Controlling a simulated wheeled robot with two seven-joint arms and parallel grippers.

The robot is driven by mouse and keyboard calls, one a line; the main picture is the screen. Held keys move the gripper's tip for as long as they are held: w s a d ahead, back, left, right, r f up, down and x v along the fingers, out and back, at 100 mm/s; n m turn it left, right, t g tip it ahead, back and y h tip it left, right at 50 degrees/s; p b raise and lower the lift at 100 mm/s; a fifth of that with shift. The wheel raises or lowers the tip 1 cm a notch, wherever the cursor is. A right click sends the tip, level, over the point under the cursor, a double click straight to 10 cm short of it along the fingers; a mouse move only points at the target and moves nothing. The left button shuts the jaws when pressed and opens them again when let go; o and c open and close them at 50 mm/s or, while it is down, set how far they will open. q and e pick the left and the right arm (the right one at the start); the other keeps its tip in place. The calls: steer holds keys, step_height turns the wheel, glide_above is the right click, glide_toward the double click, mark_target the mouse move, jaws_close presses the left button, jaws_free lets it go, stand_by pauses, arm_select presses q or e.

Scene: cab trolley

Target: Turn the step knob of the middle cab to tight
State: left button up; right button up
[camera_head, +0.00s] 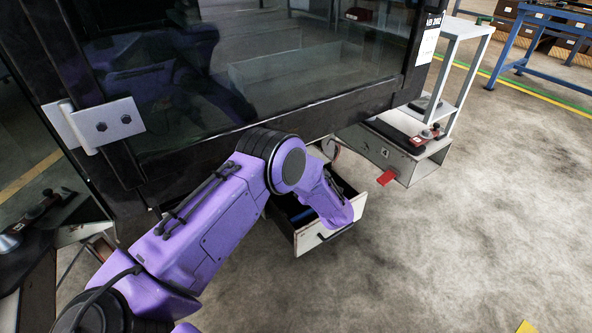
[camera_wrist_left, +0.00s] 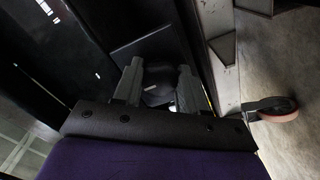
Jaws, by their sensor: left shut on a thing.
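The cab (camera_head: 270,95) fills the upper head view, with a dark glass pane and a black frame. My left arm reaches to its lower edge; the fingers are hidden there. In the left wrist view my left gripper (camera_wrist_left: 159,86) is shut on a dark rounded knob (camera_wrist_left: 156,93), with one finger on each side. The knob is in deep shade, so its marking and turn position cannot be read. A dark flat panel (camera_wrist_left: 145,48) lies behind it. My right gripper is not in view.
A caster wheel (camera_wrist_left: 277,109) shows in the wrist view.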

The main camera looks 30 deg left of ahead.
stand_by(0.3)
arm_select(q)
steer(key=o, duration=1.1)
steer(key=shift+c, duration=0.2)
steer(key=p+v, duration=0.1)
steer(key=v, duration=0.9)
steer(key=shift+d+p, duration=0.25)
steer(key=shift+p, duration=0.05)
